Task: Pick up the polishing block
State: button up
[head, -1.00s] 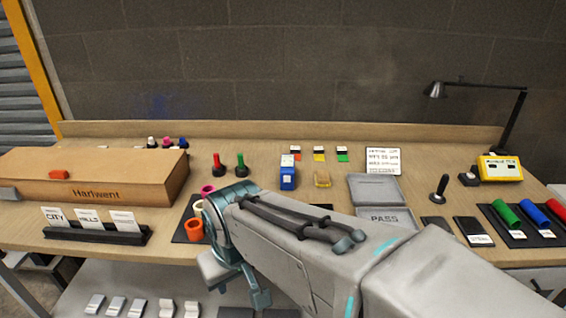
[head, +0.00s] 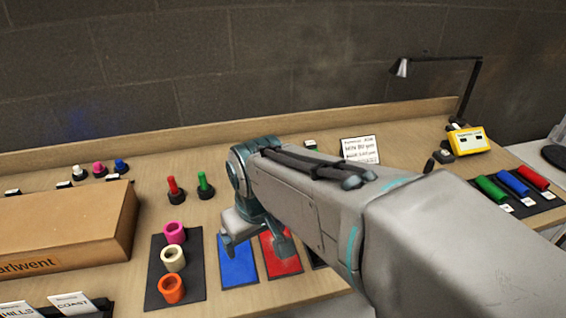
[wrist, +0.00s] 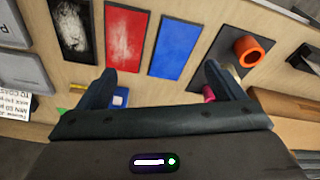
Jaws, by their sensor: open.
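No thing in view is clearly marked as the polishing block. A blue block with a white top (wrist: 120,97) shows in the wrist view near my left finger, partly hidden by my gripper. A small yellow piece (wrist: 78,88) lies left of it, mostly hidden. In the head view my arm hides both. My gripper (wrist: 158,72) is open and empty, fingers wide apart above the bench. In the head view my gripper (head: 256,245) hangs over the blue panel (head: 238,265) and the red panel (head: 285,262).
A black mat (head: 190,278) holds pink, cream and orange rings. Red (head: 173,188) and green (head: 205,185) knobbed pieces stand behind it. A cardboard box (head: 70,225) stands left. A yellow device (head: 468,140) and a lamp (head: 402,68) stand at the back right.

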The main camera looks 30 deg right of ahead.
jog(key=w+d+n+g+b, duration=0.1)
jog(key=w+d+n+g, duration=0.1)
jog(key=w+d+n, duration=1.3)
jog(key=w+d+f, duration=0.3)
jog(key=w+d, duration=0.6)
jog(key=d, duration=0.3)
jog(key=shift+m+g, duration=0.4)
jog(key=f, duration=0.6)
jog(key=shift+w+a+f+b, duration=0.2)
jog(key=shift+f+b, duration=0.15)
jog(key=shift+b, duration=0.05)
jog(key=shift+w+a+f+p, duration=0.1)
jog(key=shift+f+p, duration=0.05)
jog(key=shift+f, duration=1.4)
jog(key=shift+w+a+f+p, duration=0.1)
jog(key=shift+f+p, duration=0.05)
jog(key=shift+f, duration=1.4)
jog(key=c, duration=1.1)
